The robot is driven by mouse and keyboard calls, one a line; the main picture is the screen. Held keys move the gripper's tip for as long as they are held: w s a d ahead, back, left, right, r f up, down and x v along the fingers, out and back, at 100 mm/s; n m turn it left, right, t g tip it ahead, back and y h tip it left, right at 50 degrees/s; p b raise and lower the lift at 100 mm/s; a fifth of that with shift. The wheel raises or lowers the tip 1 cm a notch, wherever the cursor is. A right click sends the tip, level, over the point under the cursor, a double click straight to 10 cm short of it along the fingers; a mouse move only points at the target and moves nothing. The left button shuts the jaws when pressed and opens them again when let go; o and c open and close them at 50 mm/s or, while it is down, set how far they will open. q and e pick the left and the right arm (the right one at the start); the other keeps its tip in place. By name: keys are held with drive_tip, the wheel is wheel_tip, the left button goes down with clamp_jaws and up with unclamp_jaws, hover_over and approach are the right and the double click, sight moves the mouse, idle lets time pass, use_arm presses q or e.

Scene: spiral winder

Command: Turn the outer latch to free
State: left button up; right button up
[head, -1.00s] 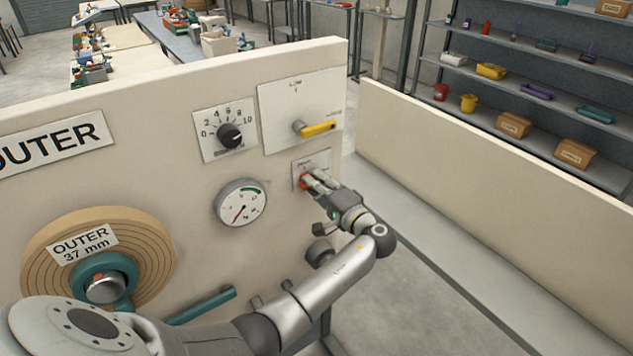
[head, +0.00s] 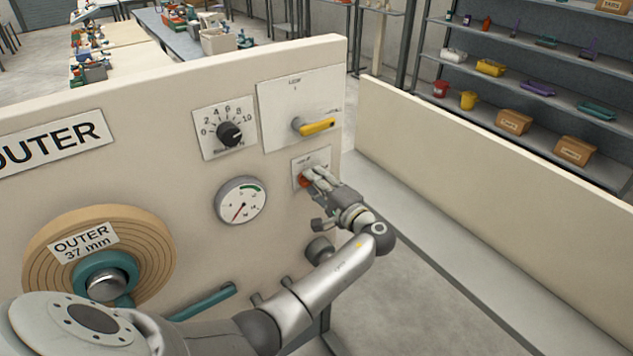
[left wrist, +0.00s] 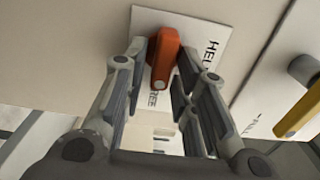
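The outer latch is a short orange-red lever (head: 304,181) on a small white plate (head: 320,158) at the right end of the cream panel. The lever (left wrist: 164,58) also shows in the left wrist view, its long side pointing toward the FREE label; the HELD label is to its right there. My left gripper (head: 314,179) is at the lever and hides part of it in the head view. In the left wrist view its fingers (left wrist: 161,66) are spread on either side of the lever; whether a tip touches it is unclear. My right gripper is out of view.
A yellow lever (head: 318,126) sits on the plate just above. A black dial (head: 230,134) and a round gauge (head: 241,201) are to the left. An OUTER roll (head: 50,262) is at lower left. A low cream wall (head: 480,155) runs along the right.

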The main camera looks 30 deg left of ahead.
use_arm(q)
drive_tip(key=shift+o, duration=0.2)
drive_tip(key=v, duration=1.2)
drive_tip(key=shift+w+f, duration=0.1)
